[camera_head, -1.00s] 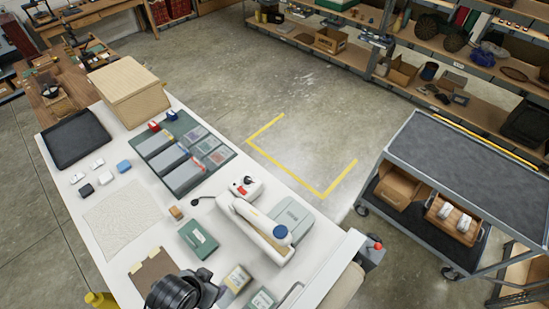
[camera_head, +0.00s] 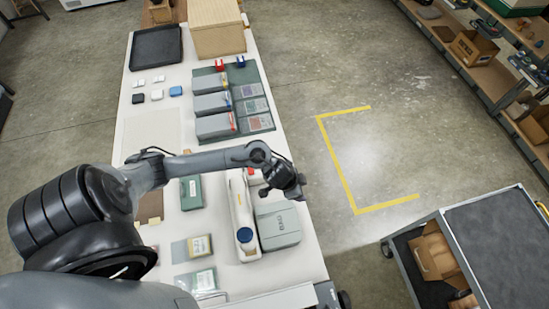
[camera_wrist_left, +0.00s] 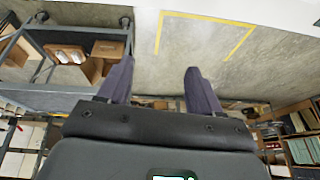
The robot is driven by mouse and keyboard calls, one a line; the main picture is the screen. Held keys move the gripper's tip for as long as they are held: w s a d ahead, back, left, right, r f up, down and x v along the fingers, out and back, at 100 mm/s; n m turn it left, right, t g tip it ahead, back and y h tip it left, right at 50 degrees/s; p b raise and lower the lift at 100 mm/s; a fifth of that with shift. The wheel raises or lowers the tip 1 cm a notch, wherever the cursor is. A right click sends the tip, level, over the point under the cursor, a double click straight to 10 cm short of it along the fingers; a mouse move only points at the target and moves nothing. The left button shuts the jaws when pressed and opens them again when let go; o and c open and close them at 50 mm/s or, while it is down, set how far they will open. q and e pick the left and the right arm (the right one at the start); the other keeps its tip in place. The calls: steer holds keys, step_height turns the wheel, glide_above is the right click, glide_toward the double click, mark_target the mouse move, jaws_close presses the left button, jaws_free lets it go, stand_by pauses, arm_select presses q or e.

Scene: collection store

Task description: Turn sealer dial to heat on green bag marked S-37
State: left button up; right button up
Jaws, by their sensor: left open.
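The white sealer (camera_head: 240,215) lies lengthwise on the white table, with a blue round knob (camera_head: 245,235) at its near end. The small white control box with red on it (camera_head: 254,176) is at its far end, partly hidden by my left arm. A green pouch (camera_head: 191,192) lies left of the sealer; I cannot read any S-37 mark. My left gripper (camera_head: 297,191) hangs above the table's right edge, right of the control box. The left wrist view shows its fingers (camera_wrist_left: 157,85) apart and empty, with floor beyond. My right gripper is not in view.
A grey-green case (camera_head: 278,226) sits right of the sealer. Labelled packets (camera_head: 192,249) lie at lower left. Grey binders on a mat (camera_head: 262,122), a wooden box (camera_head: 216,28) and a black tray (camera_head: 156,47) are farther back. A cart (camera_head: 500,240) stands right; the floor between is clear.

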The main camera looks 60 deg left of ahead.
arm_select(q)
steer(key=s+a+n+g+y+b, duration=0.15)
steer(key=a+n+g, duration=0.35)
steer(key=a, duration=1.6)
step_height(320, 180, down, 10)
steer(key=shift+r+b, duration=0.2)
steer(key=shift+b, duration=0.95)
steer(key=c, duration=1.1)
steer(key=shift+o, duration=0.2)
